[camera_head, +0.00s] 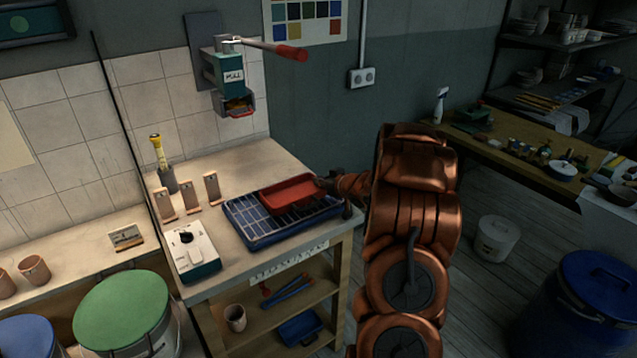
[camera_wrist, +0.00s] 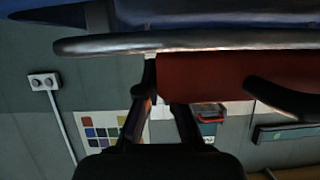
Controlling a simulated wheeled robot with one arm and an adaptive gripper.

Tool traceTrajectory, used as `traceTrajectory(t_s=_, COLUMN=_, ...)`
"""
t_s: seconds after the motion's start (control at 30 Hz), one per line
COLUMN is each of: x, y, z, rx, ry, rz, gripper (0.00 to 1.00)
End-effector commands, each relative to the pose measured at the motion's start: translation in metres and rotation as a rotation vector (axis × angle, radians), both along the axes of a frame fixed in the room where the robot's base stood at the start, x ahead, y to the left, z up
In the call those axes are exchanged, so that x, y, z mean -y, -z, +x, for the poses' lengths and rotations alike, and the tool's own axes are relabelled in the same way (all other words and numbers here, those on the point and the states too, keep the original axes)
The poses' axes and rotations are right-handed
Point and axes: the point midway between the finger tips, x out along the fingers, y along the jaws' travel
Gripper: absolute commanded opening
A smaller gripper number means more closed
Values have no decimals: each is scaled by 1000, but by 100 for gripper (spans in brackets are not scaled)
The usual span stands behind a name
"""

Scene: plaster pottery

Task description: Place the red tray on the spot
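The red tray (camera_head: 291,194) is shallow and rectangular. It is over the slatted blue rack (camera_head: 262,235) on the workbench; I cannot tell whether it rests on the rack or hangs just above it. My gripper (camera_head: 326,185) is at the tray's right end. In the wrist view, which is upside down, the red tray (camera_wrist: 210,78) fills the upper right. The fingers of my gripper (camera_wrist: 163,85) meet its edge, one in front and one partly hidden by it, and look closed on its wall. No separately marked spot is clear to me.
A white-and-green box (camera_head: 190,249) and several small upright wooden blocks (camera_head: 188,194) stand left of the rack. A wall device marked PULL (camera_head: 233,76), with a red-handled lever (camera_head: 290,53), hangs above. Green (camera_head: 122,308) and blue (camera_head: 597,290) lidded bins stand on either side.

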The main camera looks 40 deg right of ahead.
Motion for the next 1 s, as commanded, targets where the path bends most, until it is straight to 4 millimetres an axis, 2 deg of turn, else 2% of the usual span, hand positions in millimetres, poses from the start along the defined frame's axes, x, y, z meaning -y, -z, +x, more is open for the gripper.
traceTrajectory(t_s=0.13, x=0, y=3, z=0, rx=0, ry=0, rz=1, gripper=0)
traceTrajectory(t_s=0.2, x=0, y=3, z=0, rx=0, ry=0, rz=0, gripper=10)
traceTrajectory(t_s=0.4, x=0, y=3, z=0, rx=0, ry=0, rz=0, gripper=31)
traceTrajectory(t_s=0.77, x=0, y=0, z=0, rx=0, ry=0, rz=0, gripper=31)
traceTrajectory(t_s=1.0, x=0, y=-7, z=-18, rx=1, ry=2, rz=-1, gripper=31)
